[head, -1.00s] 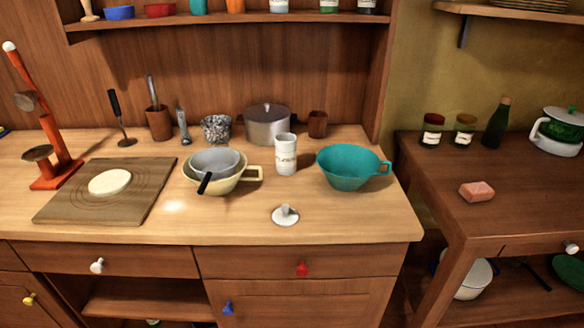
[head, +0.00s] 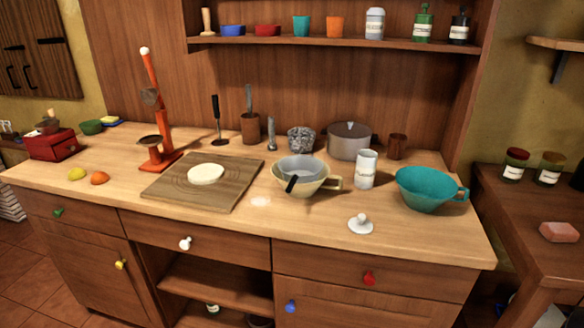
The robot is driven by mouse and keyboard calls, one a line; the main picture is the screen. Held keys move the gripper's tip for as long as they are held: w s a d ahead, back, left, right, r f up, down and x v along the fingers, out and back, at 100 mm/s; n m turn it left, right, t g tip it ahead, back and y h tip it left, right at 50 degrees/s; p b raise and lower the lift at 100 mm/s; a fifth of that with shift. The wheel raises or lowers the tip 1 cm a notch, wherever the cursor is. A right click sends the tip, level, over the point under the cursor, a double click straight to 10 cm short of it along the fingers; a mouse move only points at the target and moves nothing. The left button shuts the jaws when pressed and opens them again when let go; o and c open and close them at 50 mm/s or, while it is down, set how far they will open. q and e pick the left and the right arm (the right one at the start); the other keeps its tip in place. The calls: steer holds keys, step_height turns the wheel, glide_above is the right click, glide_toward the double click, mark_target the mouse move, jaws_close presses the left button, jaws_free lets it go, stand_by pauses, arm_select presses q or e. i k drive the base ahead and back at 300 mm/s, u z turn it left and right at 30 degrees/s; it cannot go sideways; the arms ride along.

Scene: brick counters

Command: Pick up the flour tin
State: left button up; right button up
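A white cylindrical tin (head: 366,169) with dark lettering stands upright on the wooden counter, right of centre; it looks like the flour tin, though its label is too small to read surely. A round white lid with a knob (head: 360,224) lies on the counter in front of it, apart from it. Neither of my grippers shows in the head view.
Close left of the tin is a cream bowl (head: 322,186) holding a grey strainer; right is a teal colander (head: 426,188). A grey pot (head: 349,141) and brown cup (head: 397,147) stand behind. The front counter strip is mostly clear.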

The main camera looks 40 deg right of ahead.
mark_target(367, 159)
steer(key=u, duration=0.15)
steer(key=i, duration=1.05)
steer(key=z, duration=1.75)
